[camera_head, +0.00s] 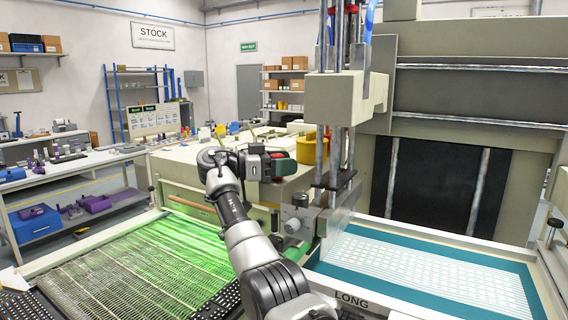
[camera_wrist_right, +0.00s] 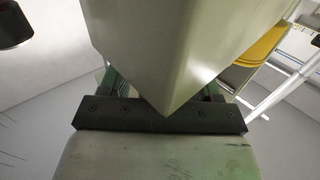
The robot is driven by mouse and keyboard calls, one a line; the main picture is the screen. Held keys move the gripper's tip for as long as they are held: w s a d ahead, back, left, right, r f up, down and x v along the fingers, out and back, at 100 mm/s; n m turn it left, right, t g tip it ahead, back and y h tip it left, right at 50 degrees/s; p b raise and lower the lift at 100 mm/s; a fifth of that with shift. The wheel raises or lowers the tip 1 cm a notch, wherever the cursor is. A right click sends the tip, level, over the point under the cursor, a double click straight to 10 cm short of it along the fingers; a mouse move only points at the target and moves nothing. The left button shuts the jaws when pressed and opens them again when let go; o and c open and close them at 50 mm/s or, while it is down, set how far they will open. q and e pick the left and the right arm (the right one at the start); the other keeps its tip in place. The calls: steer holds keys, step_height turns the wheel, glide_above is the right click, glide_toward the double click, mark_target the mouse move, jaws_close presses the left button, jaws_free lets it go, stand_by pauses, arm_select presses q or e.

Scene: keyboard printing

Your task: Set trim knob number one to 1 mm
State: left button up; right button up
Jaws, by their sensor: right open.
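My right gripper (camera_head: 284,164) is open beside the lower end of the upright steel rails. No knob shows between its fingers. A small round grey knob (camera_head: 292,226) sticks out of the metal block below and right of the gripper, apart from it. I cannot read a number or a scale on it, so I cannot tell whether it is trim knob one. My left gripper is in neither view.
A green-lit screen bed (camera_head: 150,265) lies left of my arm, and a teal-framed printing screen (camera_head: 440,240) lies right. The upright rails (camera_head: 322,130) and beige head block (camera_head: 335,98) stand close to the gripper. A yellow container (camera_head: 306,148) is behind the rails.

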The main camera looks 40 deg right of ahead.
steer(key=shift+f, duration=0.1)
steer(key=shift+w+a+b, duration=0.25)
steer(key=shift+a+b, duration=0.05)
steer(key=shift+a, duration=0.05)
steer(key=b+v, duration=0.1)
steer(key=v, duration=0.5)
steer(key=shift+a, duration=0.25)
steer(key=shift+w, duration=0.15)
